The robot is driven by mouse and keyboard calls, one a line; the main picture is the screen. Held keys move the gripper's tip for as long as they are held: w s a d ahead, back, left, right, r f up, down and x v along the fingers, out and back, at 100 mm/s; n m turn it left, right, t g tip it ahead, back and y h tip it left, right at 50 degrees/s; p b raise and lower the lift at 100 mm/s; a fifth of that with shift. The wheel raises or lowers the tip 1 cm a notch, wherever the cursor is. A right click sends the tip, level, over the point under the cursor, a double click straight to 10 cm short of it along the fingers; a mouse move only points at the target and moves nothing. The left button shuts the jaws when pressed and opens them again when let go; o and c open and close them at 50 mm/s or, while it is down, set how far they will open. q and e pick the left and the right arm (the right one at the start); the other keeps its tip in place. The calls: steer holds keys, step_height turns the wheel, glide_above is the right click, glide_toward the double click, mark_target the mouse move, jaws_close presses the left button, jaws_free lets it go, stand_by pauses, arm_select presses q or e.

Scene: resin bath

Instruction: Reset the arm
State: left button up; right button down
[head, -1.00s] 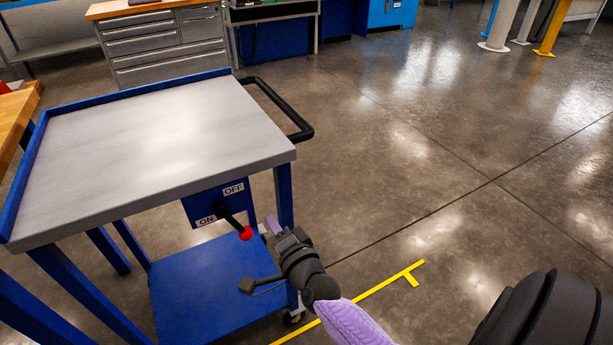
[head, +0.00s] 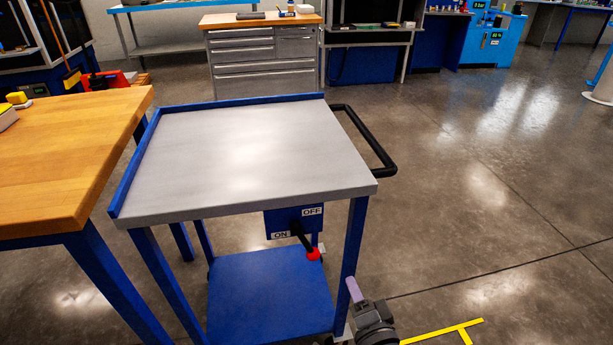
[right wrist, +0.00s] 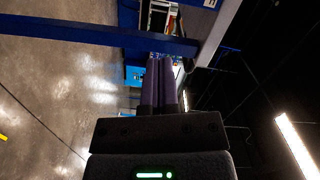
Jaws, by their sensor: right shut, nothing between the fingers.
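My right gripper (head: 353,288) is at the lower middle of the head view, by the cart's front right leg. Its purple fingers are shut with nothing between them; they also show closed in the right wrist view (right wrist: 160,82). A black lever with a red knob (head: 313,254) sticks out from a blue switch box (head: 281,225) under the cart top, with ON and OFF labels. The gripper is to the right of and below the knob in the picture, apart from it. I cannot tell the lever's setting for sure. My left gripper is not in view.
The blue cart has a bare grey top (head: 250,155), a black side handle (head: 372,140) and a blue lower shelf (head: 268,300). A wooden workbench (head: 70,150) stands close at left. A drawer cabinet (head: 262,65) is behind. Open floor lies at right.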

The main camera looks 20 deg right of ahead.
steer(key=s+a+f+n+g+y+p, duration=0.25)
steer(key=s+f+n+g, duration=0.3)
steer(key=s+f, duration=0.3)
steer(key=s+a+f+n+g+y+p, duration=0.1)
steer(key=s+f+n+g+p, duration=0.25)
steer(key=s+f+n, duration=0.45)
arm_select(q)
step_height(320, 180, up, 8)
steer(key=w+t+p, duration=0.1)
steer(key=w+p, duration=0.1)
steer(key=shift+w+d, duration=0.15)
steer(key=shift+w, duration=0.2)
arm_select(e)
steer(key=s+f+n+g, duration=0.1)
steer(key=s+n+g, duration=0.1)
steer(key=s, duration=0.5)
steer(key=s+d+f+n+g, duration=0.1)
steer(key=s+f+n+g, duration=0.1)
steer(key=s+g, duration=0.2)
steer(key=s+f+n+g, duration=0.1)
steer(key=s+n+g, duration=0.1)
steer(key=s, duration=0.8)
steer(key=shift+s+d+f+g+h, duration=0.25)
steer(key=shift+s+g+h, duration=0.15)
steer(key=shift+g+h, duration=0.1)
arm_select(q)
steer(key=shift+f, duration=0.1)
